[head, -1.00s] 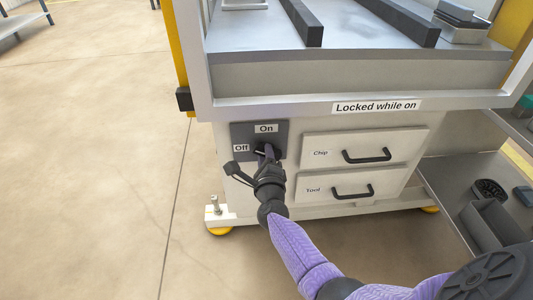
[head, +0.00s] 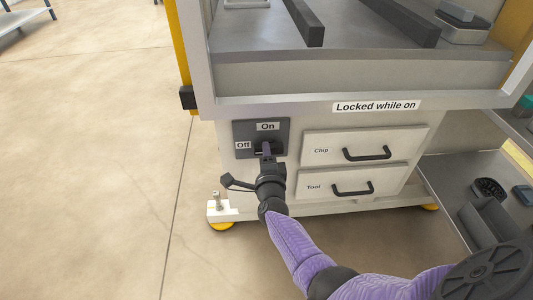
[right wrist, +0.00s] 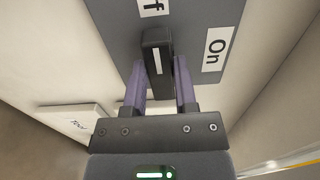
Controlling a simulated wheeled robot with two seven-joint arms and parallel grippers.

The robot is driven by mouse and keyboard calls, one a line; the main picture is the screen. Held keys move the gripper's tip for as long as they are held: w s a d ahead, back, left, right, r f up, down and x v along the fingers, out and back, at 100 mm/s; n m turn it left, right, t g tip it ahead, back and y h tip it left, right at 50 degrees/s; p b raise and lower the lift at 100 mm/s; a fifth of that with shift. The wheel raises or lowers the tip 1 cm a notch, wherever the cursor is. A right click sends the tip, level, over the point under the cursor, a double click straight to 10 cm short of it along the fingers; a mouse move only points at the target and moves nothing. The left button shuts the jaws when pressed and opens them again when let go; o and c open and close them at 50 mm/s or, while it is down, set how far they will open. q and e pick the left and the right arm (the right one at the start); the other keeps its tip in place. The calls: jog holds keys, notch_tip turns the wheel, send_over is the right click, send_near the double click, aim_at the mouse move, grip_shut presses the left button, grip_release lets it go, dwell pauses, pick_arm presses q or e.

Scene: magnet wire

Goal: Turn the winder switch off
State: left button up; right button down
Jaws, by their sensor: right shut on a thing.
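The winder switch is a black bar knob (right wrist: 156,48) with a white line, on a grey panel (head: 281,134) at the cabinet's front left. The panel has an "On" label (head: 268,126) above the knob and an "Off" label (head: 243,145) to its left. My right gripper (head: 266,152) is at the panel, its two purple fingers on either side of the knob, shut on it. In the right wrist view the knob's long side and white line run toward the "Off" label (right wrist: 152,6), not toward "On" (right wrist: 215,48). My left gripper is out of view.
Two shut drawers, "Chip" (head: 320,151) and "Tool" (head: 314,187), sit right of the panel. A "Locked while on" sign (head: 376,106) is above them. The worktop edge (head: 300,104) overhangs the panel. The floor to the left is clear.

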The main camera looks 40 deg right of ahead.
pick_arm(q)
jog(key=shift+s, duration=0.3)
pick_arm(e)
jog(key=shift+f, duration=0.1)
jog(key=shift+c, duration=2)
grip_release()
pick_arm(q)
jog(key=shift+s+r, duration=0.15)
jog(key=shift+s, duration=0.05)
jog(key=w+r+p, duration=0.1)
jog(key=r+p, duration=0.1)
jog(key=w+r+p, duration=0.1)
jog(key=p, duration=0.1)
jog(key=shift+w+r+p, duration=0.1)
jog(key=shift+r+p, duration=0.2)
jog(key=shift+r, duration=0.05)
pick_arm(e)
jog(key=v, duration=1)
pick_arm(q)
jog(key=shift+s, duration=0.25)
